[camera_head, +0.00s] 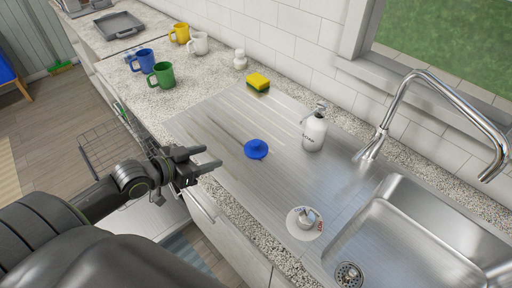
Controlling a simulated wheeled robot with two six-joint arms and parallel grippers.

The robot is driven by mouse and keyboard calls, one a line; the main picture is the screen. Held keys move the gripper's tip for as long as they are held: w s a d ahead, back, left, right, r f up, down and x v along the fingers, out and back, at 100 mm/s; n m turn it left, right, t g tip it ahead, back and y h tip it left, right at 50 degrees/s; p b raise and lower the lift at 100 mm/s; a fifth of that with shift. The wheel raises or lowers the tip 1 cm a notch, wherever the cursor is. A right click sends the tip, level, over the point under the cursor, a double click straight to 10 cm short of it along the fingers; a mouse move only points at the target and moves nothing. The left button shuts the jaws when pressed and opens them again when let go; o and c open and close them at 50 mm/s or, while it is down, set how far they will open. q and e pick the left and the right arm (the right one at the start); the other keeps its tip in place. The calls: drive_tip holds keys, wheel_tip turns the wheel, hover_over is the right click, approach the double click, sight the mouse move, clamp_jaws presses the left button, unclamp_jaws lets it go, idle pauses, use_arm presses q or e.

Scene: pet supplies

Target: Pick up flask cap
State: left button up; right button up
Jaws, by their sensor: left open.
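A white bottle (314,131) with a grey top stands upright on the steel drainboard. A round blue piece (256,149) lies on the drainboard to its left. A small metallic piece (308,217) sits on a round white disc (293,224) near the front edge of the sink unit. I cannot tell for sure which of these small pieces is the flask cap. My left gripper (212,157) is open and empty, left of the blue piece and apart from it, by the counter's front edge. My right gripper is not in view.
A sink (428,240) with a tall curved faucet (440,92) is at the right. An open rack (108,150) is below the counter. The middle drainboard is mostly clear.

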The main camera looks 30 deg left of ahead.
use_arm(q)
approach(256, 142)
drive_tip(key=shift+p+x, duration=0.45)
drive_tip(key=shift+x, duration=0.65)
drive_tip(key=shift+w+d+f+p, duration=0.2)
drive_tip(key=shift+w+p, duration=0.2)
drive_tip(key=shift+w, duration=0.25)
drive_tip(key=shift+p+x, duration=0.45)
drive_tip(key=shift+x, duration=1.55)
drive_tip(key=shift+f, duration=0.1)
drive_tip(key=shift+s, duration=0.1)
drive_tip(key=shift+c, duration=0.4)
drive_tip(key=c, duration=1)
drive_tip(key=shift+c, duration=0.2)
